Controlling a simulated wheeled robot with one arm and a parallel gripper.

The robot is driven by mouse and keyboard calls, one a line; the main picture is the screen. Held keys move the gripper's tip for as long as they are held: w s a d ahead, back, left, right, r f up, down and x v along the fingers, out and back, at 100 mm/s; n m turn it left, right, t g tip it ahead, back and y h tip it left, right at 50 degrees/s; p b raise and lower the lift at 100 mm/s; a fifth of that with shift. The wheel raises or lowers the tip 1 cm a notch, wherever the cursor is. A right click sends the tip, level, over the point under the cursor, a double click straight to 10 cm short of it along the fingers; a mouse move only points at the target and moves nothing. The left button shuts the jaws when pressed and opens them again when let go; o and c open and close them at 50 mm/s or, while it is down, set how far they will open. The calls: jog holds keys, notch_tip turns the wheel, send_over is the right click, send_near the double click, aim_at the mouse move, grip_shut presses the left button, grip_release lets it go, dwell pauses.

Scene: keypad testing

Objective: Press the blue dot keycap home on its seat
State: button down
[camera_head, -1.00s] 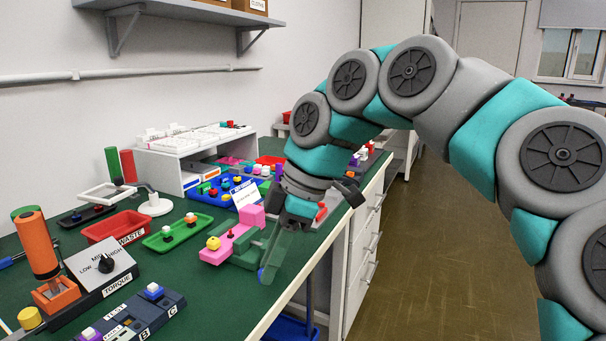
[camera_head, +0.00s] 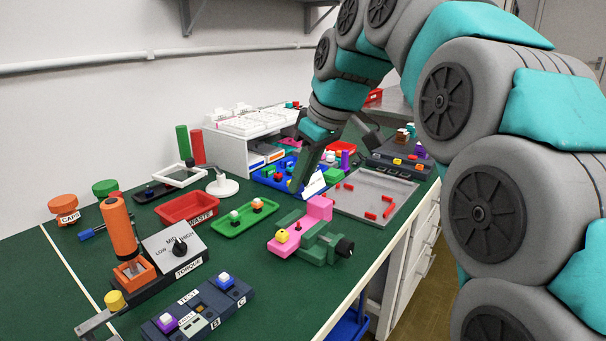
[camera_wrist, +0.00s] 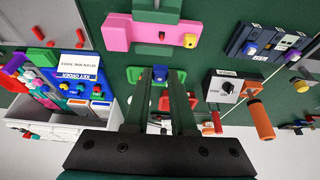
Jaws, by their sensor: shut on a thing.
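My gripper (camera_head: 296,184) points down over the bench, in front of the blue tray. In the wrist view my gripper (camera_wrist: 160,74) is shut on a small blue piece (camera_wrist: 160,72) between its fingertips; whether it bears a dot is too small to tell. The dark test block (camera_head: 207,309) stands at the near edge, marked with letters. It carries a blue keycap with a pale top (camera_head: 224,281) and a purple one (camera_head: 167,323). It also shows in the wrist view (camera_wrist: 266,43). My gripper is well apart from this block, farther back on the bench.
The pink fixture (camera_head: 308,222) with a green clamp and yellow keycap stands between. Near it are the green tray (camera_head: 232,226), red waste bin (camera_head: 187,205), torque box (camera_head: 176,254) and orange-handled tool (camera_head: 119,228). The KEY ORDER card and grey tray (camera_head: 375,178) lie at right. Bare green mat fronts the fixture.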

aim_at(298, 224)
jog(key=shift+f, duration=0.15)
jog(key=shift+f+b, duration=1.85)
jog(key=shift+f, duration=0.95)
jog(key=shift+f+b, duration=0.65)
jog(key=shift+f, duration=0.25)
jog(key=c, duration=0.7)
grip_release()
jog(key=shift+o, duration=0.2)
jog(key=v, duration=0.6)
jog(key=shift+d+r, duration=0.2)
jog(key=shift+r, duration=0.1)
jog(key=shift+s+d+r, duration=0.15)
jog(key=shift+s+r, duration=0.1)
jog(key=shift+r, duration=0.2)
